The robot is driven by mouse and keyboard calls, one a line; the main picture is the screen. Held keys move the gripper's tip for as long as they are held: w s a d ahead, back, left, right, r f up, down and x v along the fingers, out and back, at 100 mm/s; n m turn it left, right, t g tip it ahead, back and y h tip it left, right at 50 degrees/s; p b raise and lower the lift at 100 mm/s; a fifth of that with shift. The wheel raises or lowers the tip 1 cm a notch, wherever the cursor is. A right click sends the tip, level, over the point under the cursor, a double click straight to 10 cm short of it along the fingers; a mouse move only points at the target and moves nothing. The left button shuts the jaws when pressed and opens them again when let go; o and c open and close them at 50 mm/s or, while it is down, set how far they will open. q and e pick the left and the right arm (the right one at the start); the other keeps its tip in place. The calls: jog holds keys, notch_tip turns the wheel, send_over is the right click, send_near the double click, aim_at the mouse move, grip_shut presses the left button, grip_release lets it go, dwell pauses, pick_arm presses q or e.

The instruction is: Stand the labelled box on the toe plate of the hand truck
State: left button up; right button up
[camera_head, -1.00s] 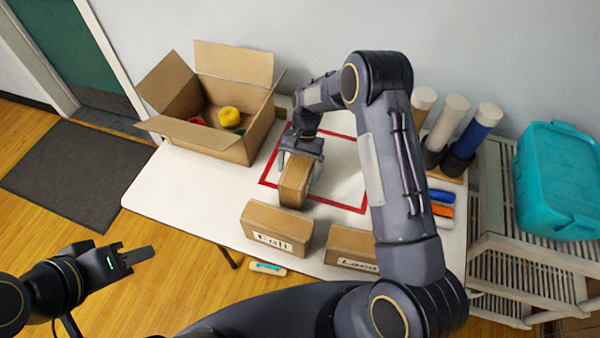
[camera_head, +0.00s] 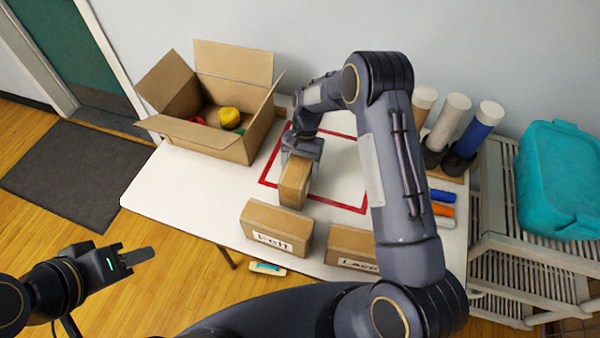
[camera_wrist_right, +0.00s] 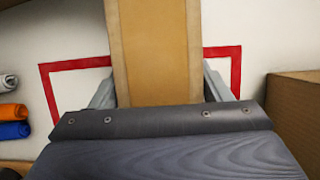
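A plain brown box (camera_head: 293,184) stands on the white table, partly inside the red taped outline (camera_head: 338,205). My right gripper (camera_head: 302,158) is over its far end. In the right wrist view the box (camera_wrist_right: 155,50) fills the space between the two fingers, which appear to press on its sides. Two labelled boxes are near the table's front edge: one reads "Felt" (camera_head: 277,227), the other "Lace" (camera_head: 350,246), partly hidden by my right arm. My left gripper (camera_head: 135,258) is off the table at the lower left, seen edge-on. I cannot make out a hand truck or toe plate.
An open carton (camera_head: 222,148) with a yellow item stands at the back left of the table. Tubes (camera_head: 447,125) stand at the back right, with coloured rolls (camera_head: 441,209) in front. A slatted shelf (camera_head: 515,243) bears a teal bin (camera_head: 560,175). The table's left front is clear.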

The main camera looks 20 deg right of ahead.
jog(key=c, duration=0.9)
